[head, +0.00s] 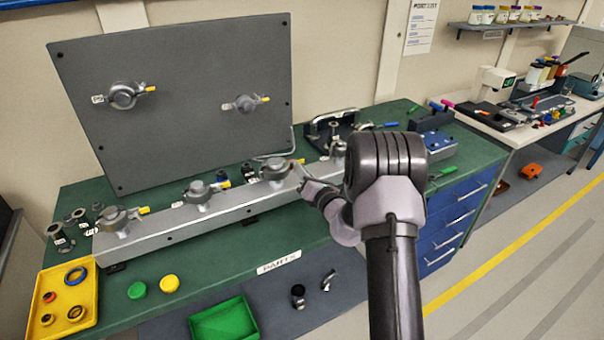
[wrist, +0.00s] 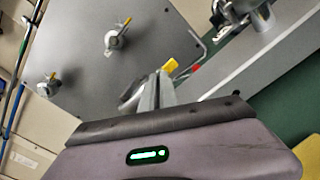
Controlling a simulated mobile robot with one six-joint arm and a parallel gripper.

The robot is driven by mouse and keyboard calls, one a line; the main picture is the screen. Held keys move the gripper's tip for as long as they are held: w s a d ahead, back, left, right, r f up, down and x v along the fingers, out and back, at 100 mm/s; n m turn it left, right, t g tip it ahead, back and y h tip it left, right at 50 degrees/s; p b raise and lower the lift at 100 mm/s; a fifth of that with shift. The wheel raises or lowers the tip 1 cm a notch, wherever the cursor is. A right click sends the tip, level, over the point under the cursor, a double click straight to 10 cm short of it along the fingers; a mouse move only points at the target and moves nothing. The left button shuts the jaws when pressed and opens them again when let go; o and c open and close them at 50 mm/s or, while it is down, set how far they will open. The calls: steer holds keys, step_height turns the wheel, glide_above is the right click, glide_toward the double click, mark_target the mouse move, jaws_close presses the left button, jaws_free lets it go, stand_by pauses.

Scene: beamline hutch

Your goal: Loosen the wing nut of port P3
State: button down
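The third clamped port from the left on the grey rail (head: 150,232) is a grey metal clamp (head: 277,169) with a small label at its left; I take it for P3, though the label is too small to read surely. Its wing nut (head: 300,161) sits on the clamp's right side. My gripper (head: 305,177) is right beside this wing nut, low over the rail. In the wrist view a yellow tip (wrist: 170,66) shows just past my grey fingers (wrist: 157,92). The fingers look close together; whether they touch or grip the nut is hidden.
Other clamps sit on the rail, including two left ones (head: 118,218) (head: 199,190). A grey upright panel (head: 180,70) with two clamped ports stands behind. A bent rod (head: 292,140) rises near the panel's lower right corner. A yellow tray (head: 55,282) and green tray (head: 215,322) lie in front.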

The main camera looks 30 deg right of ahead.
steer(key=n+b, duration=0.2)
steer(key=n, duration=0.3)
steer(key=shift+a+r, duration=0.1)
steer(key=shift+r, duration=0.05)
steer(key=shift+n, duration=0.3)
stand_by(0.3)
steer(key=c, duration=2.1)
jaws_free()
